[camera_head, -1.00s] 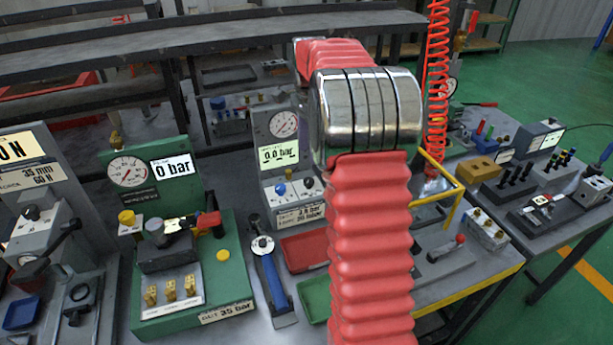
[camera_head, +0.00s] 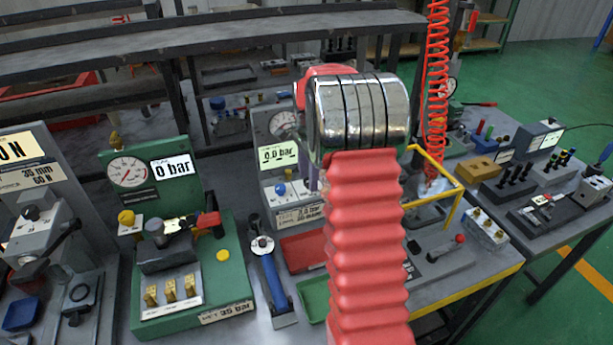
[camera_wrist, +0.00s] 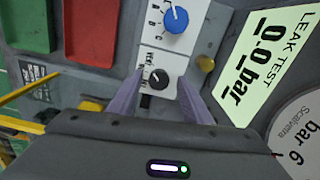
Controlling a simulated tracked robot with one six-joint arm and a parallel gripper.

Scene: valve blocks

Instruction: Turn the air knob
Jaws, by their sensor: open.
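The leak test station (camera_head: 278,150) has a gauge, a "0.0 bar" display and a white panel with two knobs. The blue knob (camera_head: 280,188) shows in the head view, and in the wrist view (camera_wrist: 174,19) it is ringed by letters. The black knob (camera_wrist: 159,79) has small lettering beside it that I cannot read fully. I cannot tell by label which is the air knob. My gripper (camera_wrist: 162,88) is open, its two purple fingers on either side of the black knob, with no clear contact. In the head view my arm mostly hides it.
A red tray (camera_wrist: 92,30) and a green tray (camera_wrist: 28,25) lie beside the panel. A brass-coloured knob (camera_wrist: 206,63) is close to the right finger. A green 35 bar test block (camera_head: 185,255) stands left, and a yellow frame (camera_head: 455,205) stands right of my arm.

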